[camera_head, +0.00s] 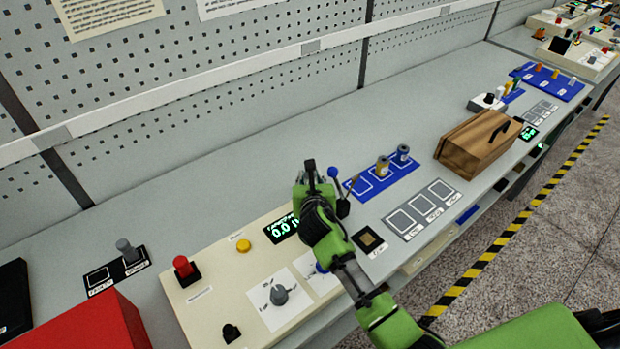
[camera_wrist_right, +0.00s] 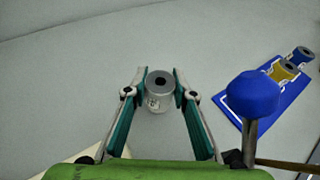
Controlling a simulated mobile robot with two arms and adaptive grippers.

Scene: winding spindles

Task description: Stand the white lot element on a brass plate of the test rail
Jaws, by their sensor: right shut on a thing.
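The white lot element (camera_wrist_right: 158,91) is a short pale cylinder with a dark hole in its top and small print on its side. In the right wrist view it sits between the fingertips of my right gripper (camera_wrist_right: 159,92), which is shut on it. In the head view my right gripper (camera_head: 311,173) is over the grey bench, behind the beige console, and hides the element. A small black pad with a brass-coloured square (camera_head: 369,239) lies to its right. I cannot tell whether this belongs to the test rail. My left gripper is not in view.
A blue-knobbed lever (camera_head: 333,172) stands close beside my right gripper. A blue mat (camera_head: 358,187) holds a yellow and a grey-blue spool. The beige console (camera_head: 215,300), a grey mat with outlined squares (camera_head: 411,229) and a wooden box (camera_head: 478,146) are nearby. The bench behind is clear.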

